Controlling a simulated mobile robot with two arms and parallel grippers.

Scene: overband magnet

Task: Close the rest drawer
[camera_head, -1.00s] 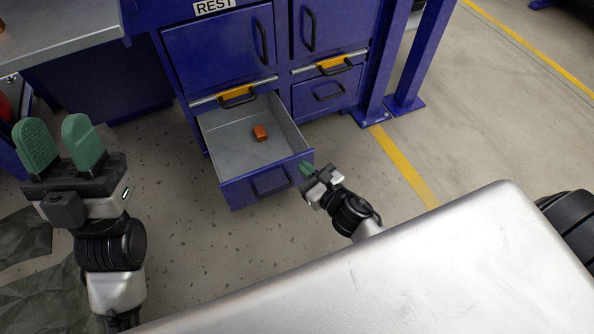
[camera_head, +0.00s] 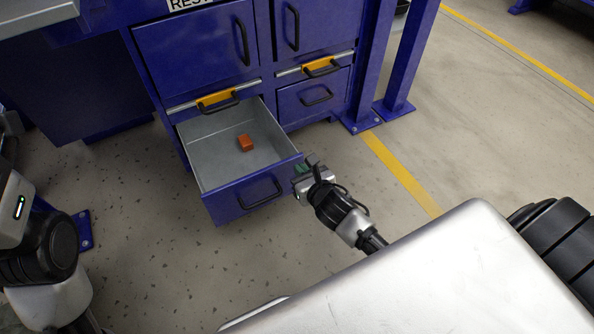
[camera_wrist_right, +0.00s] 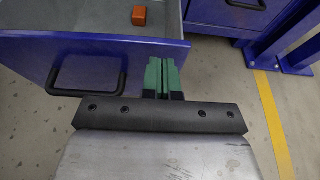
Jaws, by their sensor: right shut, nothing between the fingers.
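The rest drawer (camera_head: 250,192) is a blue-fronted grey drawer pulled out of the blue cabinet, under the partly visible REST sign (camera_head: 188,4). Its front has a black bar handle (camera_head: 260,193). An orange block (camera_head: 246,143) lies inside on the drawer floor. My right gripper (camera_head: 301,170) is shut and empty at the right end of the drawer front. In the right wrist view its green fingers (camera_wrist_right: 161,76) lie together against or very near the drawer front, right of the handle; I cannot tell if they touch. My left gripper is out of view; only its arm shows at the left edge.
A smaller closed drawer (camera_head: 312,97) with a black handle is to the right. Blue posts (camera_head: 400,70) stand on the floor further right, near a yellow floor line (camera_head: 400,175). A grey bench top (camera_head: 35,15) is at the upper left. The floor before the drawer is clear.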

